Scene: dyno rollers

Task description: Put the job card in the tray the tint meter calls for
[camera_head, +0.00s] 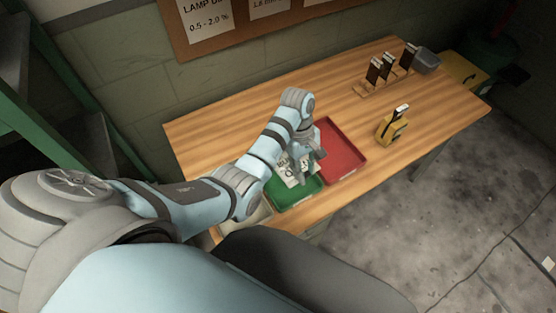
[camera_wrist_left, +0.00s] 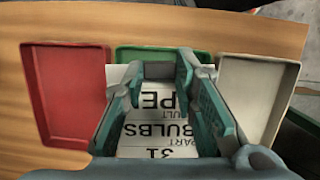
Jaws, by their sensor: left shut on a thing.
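My left gripper (camera_head: 306,160) is shut on the white job card (camera_head: 287,174) at the green tray (camera_head: 293,196). In the left wrist view the card (camera_wrist_left: 158,130) lies between the fingers, with "BULBS" and "31" printed on it, and covers part of the green tray (camera_wrist_left: 155,55). I cannot tell whether the card touches the tray floor. The red tray (camera_head: 343,153) is on one side and the pale grey tray (camera_wrist_left: 255,80) on the other; my arm partly hides the grey one in the head view. A yellow device (camera_head: 391,131), perhaps the tint meter, stands to the right with a dark piece upright in it; no reading is legible.
A wooden rack (camera_head: 371,88) with several dark pieces and a grey container (camera_head: 426,61) stand at the table's far right. A notice board (camera_head: 250,22) hangs on the wall. The wooden table (camera_head: 240,125) is bare behind my arm.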

